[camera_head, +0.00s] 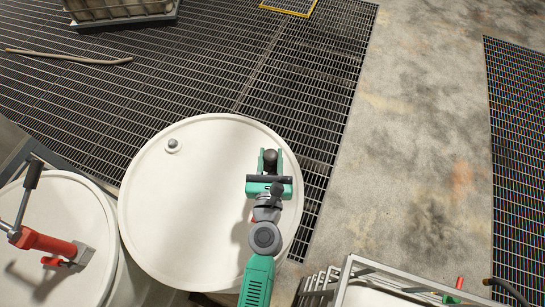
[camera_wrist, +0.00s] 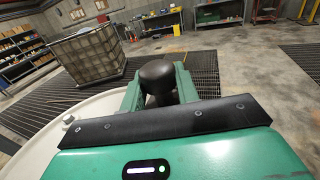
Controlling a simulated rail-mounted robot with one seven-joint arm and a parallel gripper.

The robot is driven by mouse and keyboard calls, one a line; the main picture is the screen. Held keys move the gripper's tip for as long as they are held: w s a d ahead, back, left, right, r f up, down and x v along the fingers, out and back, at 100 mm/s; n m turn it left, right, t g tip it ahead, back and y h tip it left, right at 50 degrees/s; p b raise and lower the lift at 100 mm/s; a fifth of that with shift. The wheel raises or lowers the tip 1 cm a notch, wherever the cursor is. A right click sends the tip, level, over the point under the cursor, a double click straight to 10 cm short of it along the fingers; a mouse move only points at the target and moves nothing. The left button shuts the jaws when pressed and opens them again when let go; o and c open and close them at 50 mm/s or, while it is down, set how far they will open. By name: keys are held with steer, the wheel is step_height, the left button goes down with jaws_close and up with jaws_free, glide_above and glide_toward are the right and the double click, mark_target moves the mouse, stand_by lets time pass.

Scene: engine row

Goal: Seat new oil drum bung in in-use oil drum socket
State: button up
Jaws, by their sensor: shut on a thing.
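A white drum (camera_head: 190,205) stands upright with its round lid facing up, and its rim also shows in the wrist view (camera_wrist: 30,115). A small grey cap (camera_head: 172,145) sits near the lid's upper left edge. My gripper (camera_head: 271,165) is over the right part of this lid, with its green fingers closed around a dark round-topped bung (camera_head: 270,156). The bung also shows between the fingers in the wrist view (camera_wrist: 158,74). Its lower part and any socket beneath it are hidden, so I cannot tell whether it touches the lid.
A second white drum (camera_head: 30,245) with a red hand pump (camera_head: 45,243) stands at the left. A metal-framed cart (camera_head: 345,280) is at the lower right. A caged tank (camera_wrist: 90,55) stands beyond on the grating. Concrete floor (camera_head: 420,150) to the right is clear.

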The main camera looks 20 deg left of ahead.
step_height(320, 180, down, 9)
steer(key=b, duration=0.9)
steer(key=shift+d, duration=0.1)
stand_by(0.3)
steer(key=o, duration=1.2)
steer(key=v, duration=0.8)
steer(key=shift+w, duration=0.1)
